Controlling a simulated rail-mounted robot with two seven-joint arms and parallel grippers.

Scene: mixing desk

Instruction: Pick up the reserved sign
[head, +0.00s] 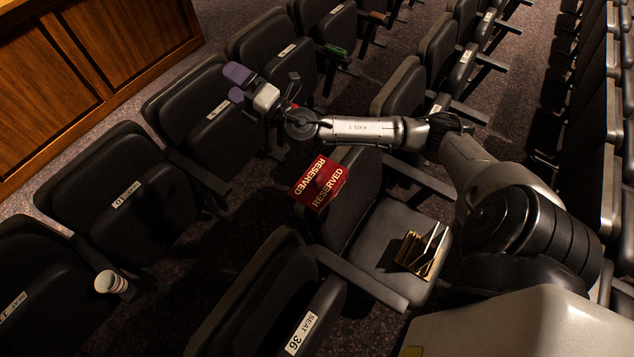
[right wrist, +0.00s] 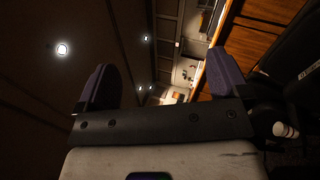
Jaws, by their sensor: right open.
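The reserved sign (head: 320,184) is a red folded card with white "RESERVED" lettering. In the head view it sits at the top of a dark seat back near the middle, with two faces showing. My right gripper (head: 237,84) is up and to the left of the sign, well apart from it, with its purple fingers pointing left. The right wrist view shows the two purple fingers spread wide with nothing between them (right wrist: 163,78); the sign is not in that view. My left gripper is in neither view.
Rows of dark seats with armrests surround the sign. Papers or booklets (head: 423,250) lie on the seat beside it. A paper cup (head: 110,283) is at an armrest on the left. A wooden panel (head: 90,70) stands at upper left. A green object (head: 335,51) lies farther back.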

